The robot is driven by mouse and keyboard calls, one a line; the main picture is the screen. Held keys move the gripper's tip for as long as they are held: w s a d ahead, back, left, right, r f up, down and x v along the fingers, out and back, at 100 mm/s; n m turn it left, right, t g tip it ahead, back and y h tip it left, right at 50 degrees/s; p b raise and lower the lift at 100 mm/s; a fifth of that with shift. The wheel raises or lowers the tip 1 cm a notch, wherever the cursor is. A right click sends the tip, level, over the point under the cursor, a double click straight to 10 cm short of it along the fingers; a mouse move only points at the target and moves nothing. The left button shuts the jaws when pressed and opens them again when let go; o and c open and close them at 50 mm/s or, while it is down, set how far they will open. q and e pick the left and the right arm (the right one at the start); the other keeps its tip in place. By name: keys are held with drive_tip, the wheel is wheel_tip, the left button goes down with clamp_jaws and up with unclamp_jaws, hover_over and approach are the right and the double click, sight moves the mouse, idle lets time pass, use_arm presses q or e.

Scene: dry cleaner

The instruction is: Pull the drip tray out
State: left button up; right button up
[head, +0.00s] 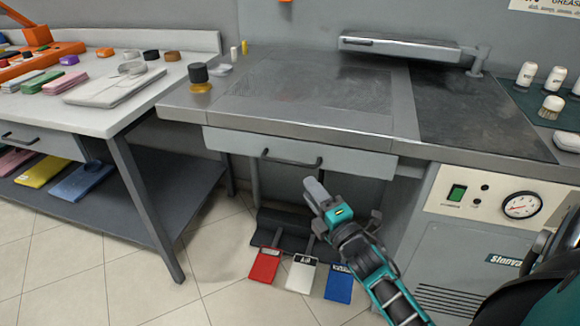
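The drip tray, as I take it, is the grey drawer-like front (350,163) under the steel work table. It has a black bar handle (291,161) and looks flush beneath the table edge. My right gripper (316,190) reaches in from the lower right. Its tip is just below and right of the handle in the picture, with no visible contact; the depth between them is hard to judge. I cannot make out a gap between its fingers. My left gripper is out of view.
Red, white and blue foot pedals (301,275) stand on the floor below. A cabinet with a gauge (521,205) is at right. A white table (105,115) with cloths stands at left. Open tiled floor (215,270) lies in front.

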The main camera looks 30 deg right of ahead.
drive_tip(key=w+r, duration=0.1)
drive_tip(key=w, duration=0.8)
drive_tip(key=shift+w+d+b, duration=0.2)
drive_tip(key=shift+d+b, duration=0.1)
drive_tip(key=shift+b, duration=0.1)
drive_tip(key=shift+r, duration=0.1)
clamp_jaws()
